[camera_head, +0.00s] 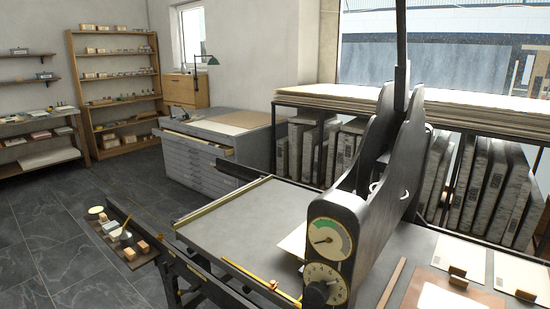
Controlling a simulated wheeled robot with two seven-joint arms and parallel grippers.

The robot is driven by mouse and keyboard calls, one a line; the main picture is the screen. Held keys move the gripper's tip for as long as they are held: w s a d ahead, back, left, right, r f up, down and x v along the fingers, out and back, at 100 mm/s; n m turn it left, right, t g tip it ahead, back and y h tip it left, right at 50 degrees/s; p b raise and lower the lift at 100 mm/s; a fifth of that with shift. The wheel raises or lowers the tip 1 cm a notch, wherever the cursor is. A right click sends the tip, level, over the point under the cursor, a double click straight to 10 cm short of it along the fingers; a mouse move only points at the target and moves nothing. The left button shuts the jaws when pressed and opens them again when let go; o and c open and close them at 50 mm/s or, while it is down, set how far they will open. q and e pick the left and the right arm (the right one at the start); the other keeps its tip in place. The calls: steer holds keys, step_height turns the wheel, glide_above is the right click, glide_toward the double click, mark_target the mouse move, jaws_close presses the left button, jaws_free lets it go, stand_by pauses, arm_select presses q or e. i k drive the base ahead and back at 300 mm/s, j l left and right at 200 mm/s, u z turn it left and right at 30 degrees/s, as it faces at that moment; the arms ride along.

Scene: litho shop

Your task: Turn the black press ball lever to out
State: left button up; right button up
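The litho press stands at the right centre, with black side cheeks (400,165) and a flat grey bed (240,215). A black round knob (316,294) sits at the front of the press, over the lower dial (335,284); it may be the ball lever, and any marking for out is too small to read. A tall black bar (401,45) rises from the top of the press and leaves the picture at the upper edge, so its end is hidden. Neither my left nor my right gripper is in view.
A gauge with a green arc (330,237) sits above the lower dial. A small side shelf (120,240) holds tools at the left of the press. Framed sheets and wooden blocks (458,278) lie at the right. Racked stones stand behind. Tiled floor (60,235) is clear at the left.

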mark_target(192, 289)
steer(key=i+j, duration=0.15)
steer(key=j, duration=0.25)
steer(key=i+j, duration=0.15)
steer(key=j, duration=0.2)
steer(key=i+j, duration=0.15)
steer(key=j, duration=0.25)
steer(key=i+j, duration=0.15)
steer(key=j, duration=0.2)
steer(key=i+j, duration=0.15)
steer(key=j, duration=0.25)
steer(key=z, duration=0.05)
